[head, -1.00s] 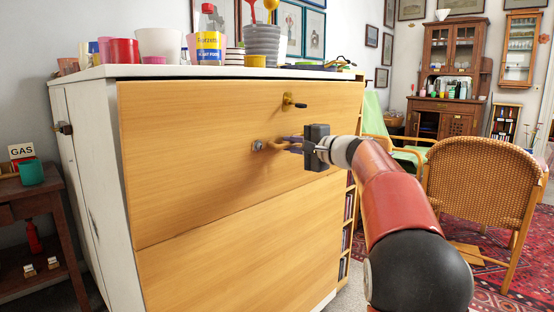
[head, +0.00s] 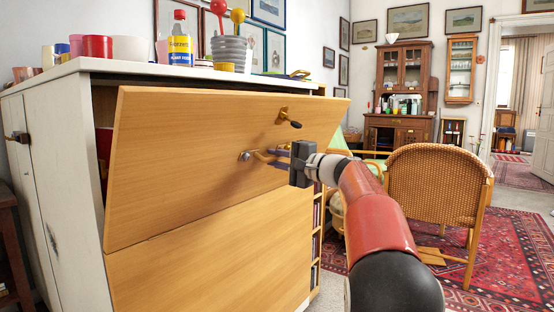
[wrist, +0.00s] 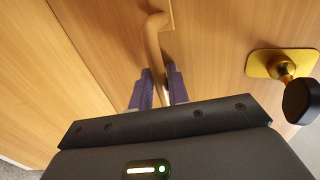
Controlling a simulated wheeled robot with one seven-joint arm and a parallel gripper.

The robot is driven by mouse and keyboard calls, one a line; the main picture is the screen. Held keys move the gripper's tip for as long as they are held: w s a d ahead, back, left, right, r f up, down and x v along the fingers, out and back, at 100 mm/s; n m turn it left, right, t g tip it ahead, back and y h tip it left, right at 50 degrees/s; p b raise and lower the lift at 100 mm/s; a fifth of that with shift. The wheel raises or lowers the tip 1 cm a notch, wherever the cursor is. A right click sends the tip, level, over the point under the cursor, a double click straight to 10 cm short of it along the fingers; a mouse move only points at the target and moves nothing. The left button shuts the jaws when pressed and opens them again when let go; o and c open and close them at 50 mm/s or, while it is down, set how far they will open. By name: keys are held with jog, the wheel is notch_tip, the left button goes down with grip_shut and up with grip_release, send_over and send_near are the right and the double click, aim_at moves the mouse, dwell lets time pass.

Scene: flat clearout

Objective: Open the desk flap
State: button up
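The desk flap (head: 200,150) is a wooden panel on the front of a white cabinet. It is tilted outward at the top, with a dark gap behind its upper edge, and still meets the lower panel along its bottom edge. My gripper (head: 276,156) is at the bar handle (head: 262,156) on the flap. In the wrist view the purple fingers (wrist: 160,88) stand on both sides of the handle (wrist: 153,45) and look closed around it. A brass plate with a dark knob (head: 288,117) sits higher on the flap; it also shows in the wrist view (wrist: 282,67).
Cups, a yellow-labelled bottle (head: 180,45) and a grey pot (head: 230,52) stand on the white cabinet top (head: 150,68). A wicker chair (head: 436,185) stands on the red rug (head: 505,230) to the right. A bookshelf (head: 317,230) adjoins the cabinet's right side.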

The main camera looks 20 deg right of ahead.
jog(key=v, duration=0.7)
jog(key=shift+s+d+b, duration=0.25)
jog(key=shift+s+b, duration=0.05)
